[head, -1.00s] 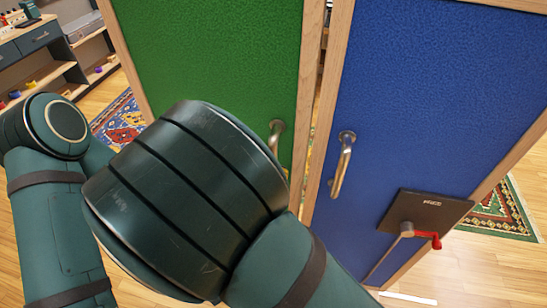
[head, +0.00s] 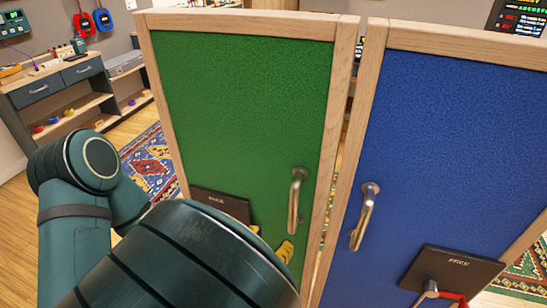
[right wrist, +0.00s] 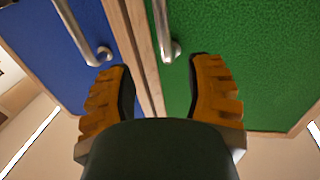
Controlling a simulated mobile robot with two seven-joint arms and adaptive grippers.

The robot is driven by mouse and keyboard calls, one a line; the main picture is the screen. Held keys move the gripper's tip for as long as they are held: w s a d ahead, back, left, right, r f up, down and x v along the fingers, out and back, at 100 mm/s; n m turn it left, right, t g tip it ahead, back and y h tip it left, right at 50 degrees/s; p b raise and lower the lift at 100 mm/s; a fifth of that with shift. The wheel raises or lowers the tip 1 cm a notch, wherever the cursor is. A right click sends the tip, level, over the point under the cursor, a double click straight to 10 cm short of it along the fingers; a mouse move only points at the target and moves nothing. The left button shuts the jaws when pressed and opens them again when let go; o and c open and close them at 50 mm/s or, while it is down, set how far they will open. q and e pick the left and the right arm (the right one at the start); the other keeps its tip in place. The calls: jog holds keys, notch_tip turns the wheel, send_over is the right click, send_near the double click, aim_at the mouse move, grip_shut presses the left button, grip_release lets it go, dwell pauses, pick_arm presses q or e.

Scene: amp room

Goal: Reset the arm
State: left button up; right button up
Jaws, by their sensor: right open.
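My right gripper (head: 270,241) shows only as yellow fingertips past my dark green arm link, in front of the lower part of the green door (head: 240,110). In the right wrist view the right gripper (right wrist: 160,90) has its two orange-padded fingers spread wide, with nothing between them. Beyond the fingers are the blue door (right wrist: 50,45) and the green door, each with a metal handle. My arm links fill the lower left of the head view and hide the rest of the gripper. My left gripper is not in view.
The blue door (head: 450,140) stands right of the green one, with a handle (head: 364,215) and a red-tipped lever (head: 445,295) on a dark plate. A shelf unit (head: 70,95) stands at the far left. A patterned rug (head: 150,165) lies on the wooden floor.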

jog(key=shift+f, duration=0.1)
jog(key=w+d+f+g+y, duration=0.1)
jog(key=f, duration=0.1)
jog(key=w+d+f+n+y, duration=0.1)
jog(key=w+f, duration=0.1)
jog(key=f, duration=0.1)
jog(key=w+d+f+g+y, duration=0.1)
jog(key=f, duration=0.2)
jog(key=shift+w+d+n+g, duration=0.1)
jog(key=shift+w+n+g, duration=0.2)
jog(key=s+d+f+n+g+y, duration=0.1)
jog(key=d+f+g+y, duration=0.25)
jog(key=f, duration=0.35)
jog(key=s+d+f+n+g+y, duration=0.1)
jog(key=s+d+f+g+y, duration=0.2)
jog(key=f, duration=0.4)
jog(key=s+d+f+g+y, duration=0.1)
jog(key=s+f+g+y, duration=0.2)
jog(key=s+g, duration=0.2)
jog(key=shift+s+d+f+n, duration=0.3)
jog(key=shift+s+f, duration=0.1)
jog(key=shift+s, duration=0.45)
